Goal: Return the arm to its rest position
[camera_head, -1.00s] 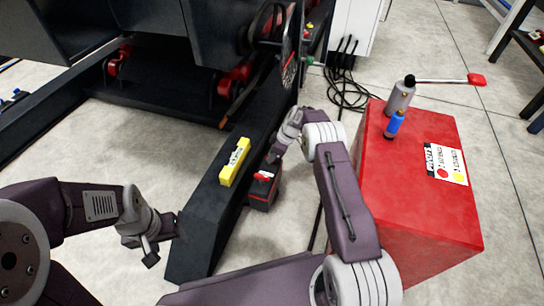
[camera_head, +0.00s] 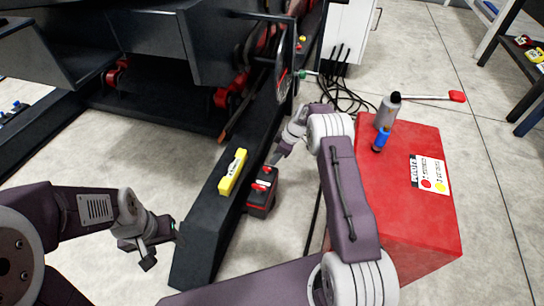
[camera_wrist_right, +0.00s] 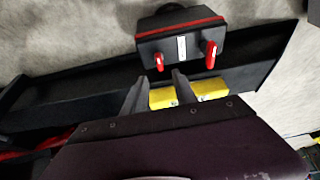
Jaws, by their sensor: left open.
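My left arm comes in from the left in the head view. Its gripper (camera_head: 161,245) is open and empty, beside the near end of a dark beam. My right arm reaches forward from the bottom, its gripper (camera_head: 274,160) pointing down and left near a black box with red parts (camera_head: 261,198). In the right wrist view the two fingers of the right gripper (camera_wrist_right: 158,80) stand apart with nothing held between them. The black box (camera_wrist_right: 181,45) lies beyond the fingertips, and a yellow level (camera_wrist_right: 210,89) shows behind the fingers.
The yellow level (camera_head: 233,172) lies on the dark beam (camera_head: 200,235). A red cabinet (camera_head: 405,215) stands right of my right arm, bearing a grey bottle (camera_head: 386,112) and a blue one (camera_head: 381,139). Cables (camera_head: 345,98) lie behind. Dark machinery fills the back left.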

